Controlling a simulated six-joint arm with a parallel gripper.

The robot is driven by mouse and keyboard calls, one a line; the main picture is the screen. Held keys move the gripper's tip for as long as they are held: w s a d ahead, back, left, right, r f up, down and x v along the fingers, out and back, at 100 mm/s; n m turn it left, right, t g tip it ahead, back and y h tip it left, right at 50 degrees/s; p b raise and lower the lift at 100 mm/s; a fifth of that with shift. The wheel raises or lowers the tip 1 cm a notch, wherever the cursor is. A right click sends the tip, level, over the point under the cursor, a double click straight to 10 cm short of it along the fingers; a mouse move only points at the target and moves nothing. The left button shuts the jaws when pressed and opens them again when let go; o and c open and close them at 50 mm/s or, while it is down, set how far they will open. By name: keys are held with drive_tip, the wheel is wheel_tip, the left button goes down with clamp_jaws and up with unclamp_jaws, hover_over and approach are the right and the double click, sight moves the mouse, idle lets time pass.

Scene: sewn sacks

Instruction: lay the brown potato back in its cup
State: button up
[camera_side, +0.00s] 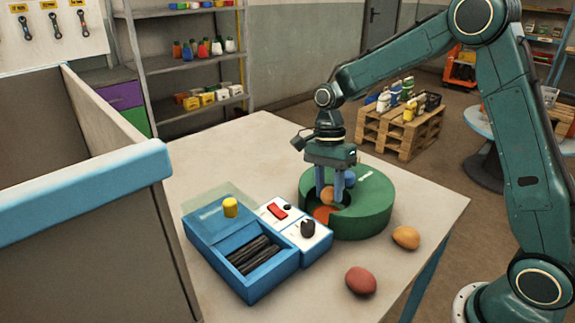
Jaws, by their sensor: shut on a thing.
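A green round block (372,212) with hollows in its top stands on the table. My gripper (328,193) points down over its left part, with its fingers shut on the brown potato (327,197), which looks orange-brown here. The potato is above an orange-red cup floor (323,214) in the block. The fingers hide part of the potato, and I cannot tell whether it touches the cup. A blue rounded thing (349,178) shows just right of the fingers, in or over the block.
A tan potato (405,237) and a reddish potato (361,281) lie on the table (423,204) right and front of the block. A blue box with dark strips (272,270) and a white switch panel (292,226) stand left. A blue-topped wall (90,190) rises at far left.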

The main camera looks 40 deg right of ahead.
sight(327, 217)
drive_tip(key=shift+f, duration=2.15)
drive_tip(key=shift+f, duration=0.25)
drive_tip(key=shift+s+f, duration=0.15)
drive_tip(key=shift+f, duration=0.2)
drive_tip(key=o, duration=0.8)
drive_tip(key=shift+c, duration=0.2)
drive_tip(key=v, duration=1.3)
drive_tip(key=shift+r, duration=0.15)
